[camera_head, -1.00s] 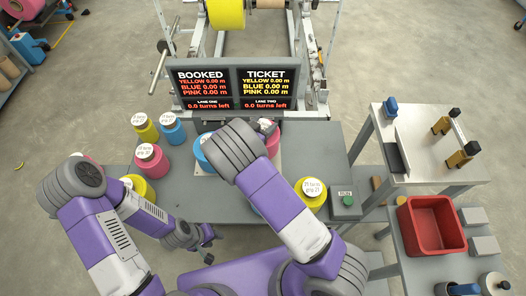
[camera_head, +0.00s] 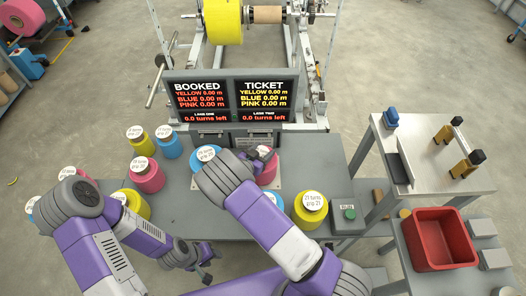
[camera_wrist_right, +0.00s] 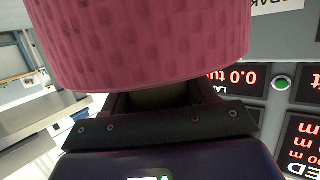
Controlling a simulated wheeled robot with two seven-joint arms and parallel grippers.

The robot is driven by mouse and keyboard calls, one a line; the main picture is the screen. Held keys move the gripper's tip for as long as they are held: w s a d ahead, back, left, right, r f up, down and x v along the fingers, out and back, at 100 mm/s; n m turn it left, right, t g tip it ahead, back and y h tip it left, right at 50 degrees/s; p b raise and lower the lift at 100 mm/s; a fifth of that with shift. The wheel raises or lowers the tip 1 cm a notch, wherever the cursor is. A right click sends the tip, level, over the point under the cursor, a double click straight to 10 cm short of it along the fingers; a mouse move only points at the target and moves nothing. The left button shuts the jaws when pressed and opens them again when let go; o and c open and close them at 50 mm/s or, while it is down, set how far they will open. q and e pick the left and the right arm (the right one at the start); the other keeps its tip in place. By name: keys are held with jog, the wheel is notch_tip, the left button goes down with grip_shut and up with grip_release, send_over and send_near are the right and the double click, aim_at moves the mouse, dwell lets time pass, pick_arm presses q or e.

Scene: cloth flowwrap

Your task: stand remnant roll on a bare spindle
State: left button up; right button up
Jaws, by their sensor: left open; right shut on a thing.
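My right gripper (camera_head: 262,155) is shut on a pink roll (camera_head: 268,172) near the back of the grey table, just in front of the display. In the right wrist view the textured pink roll (camera_wrist_right: 140,40) fills the top, tight against the gripper (camera_wrist_right: 155,97). Whether its base touches anything is hidden. My left gripper (camera_head: 204,268) is open and empty, low at the table's front. Labelled rolls stand on the table: a blue one (camera_head: 206,154) beside my right arm, a pink one (camera_head: 148,178), and a yellow one (camera_head: 310,208). I cannot make out a bare spindle.
The display board (camera_head: 234,98) stands at the table's back, before a machine frame carrying a large yellow roll (camera_head: 214,22) and a brown core (camera_head: 268,14). A red bin (camera_head: 437,240) and a pale side table (camera_head: 415,160) are on the right.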

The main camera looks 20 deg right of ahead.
jog(key=o, duration=1.4)
jog(key=shift+o, duration=0.2)
jog(key=shift+r, duration=0.1)
jog(key=p+v, duration=0.3)
jog(key=v, duration=0.9)
